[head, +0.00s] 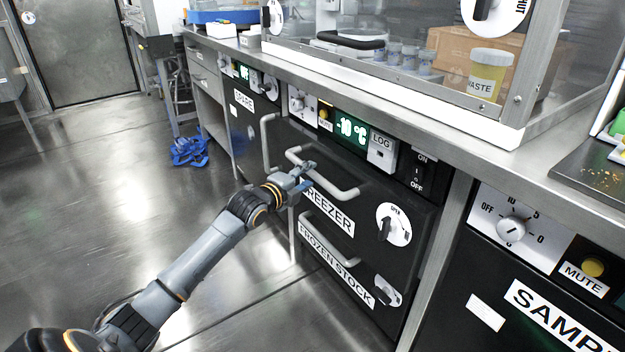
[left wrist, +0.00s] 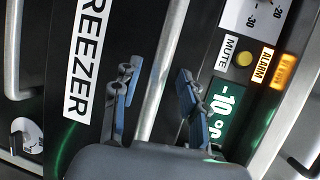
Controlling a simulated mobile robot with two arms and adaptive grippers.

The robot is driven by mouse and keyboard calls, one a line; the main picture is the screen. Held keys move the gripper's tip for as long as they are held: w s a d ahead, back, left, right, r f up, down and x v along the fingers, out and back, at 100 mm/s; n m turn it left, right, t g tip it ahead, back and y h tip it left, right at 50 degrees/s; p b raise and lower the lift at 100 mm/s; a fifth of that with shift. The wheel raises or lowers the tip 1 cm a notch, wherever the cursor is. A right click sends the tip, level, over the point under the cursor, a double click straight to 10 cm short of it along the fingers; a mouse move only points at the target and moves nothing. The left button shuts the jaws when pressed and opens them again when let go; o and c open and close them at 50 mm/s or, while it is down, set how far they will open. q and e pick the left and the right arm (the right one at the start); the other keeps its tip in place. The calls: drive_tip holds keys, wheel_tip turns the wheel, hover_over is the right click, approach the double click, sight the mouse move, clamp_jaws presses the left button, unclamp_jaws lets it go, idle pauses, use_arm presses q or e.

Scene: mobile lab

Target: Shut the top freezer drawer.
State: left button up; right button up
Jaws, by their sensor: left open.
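The top freezer drawer (head: 372,200) has a black front with a FREEZER label, a grey bar handle (head: 335,187) and a round dial marked OPEN. I cannot tell how far its front stands out from the cabinet. My left gripper (head: 305,177) is at this handle, and its fingers partly hide the bar. In the left wrist view the open blue fingers (left wrist: 158,88) lie on either side of the handle bar (left wrist: 168,65), with gaps to it; contact is not clear. The FREEZER label (left wrist: 85,60) shows beside them.
Below is the FROZEN STOCK drawer (head: 335,262) with its own handle. Above are a green -10 °C display (head: 352,130) and, in the left wrist view, a glowing ALARM light (left wrist: 286,72). A worktop edge (head: 400,117) overhangs. Open floor (head: 120,220) lies left.

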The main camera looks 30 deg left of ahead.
sight(310, 175)
use_arm(q)
drive_tip(key=shift+w+f+b, duration=0.15)
drive_tip(key=shift+w+b, duration=0.1)
drive_tip(key=shift+w, duration=0.55)
drive_tip(key=shift+w+f+b, duration=0.15)
drive_tip(key=shift+w+b, duration=0.05)
drive_tip(key=shift+w, duration=0.55)
clamp_jaws()
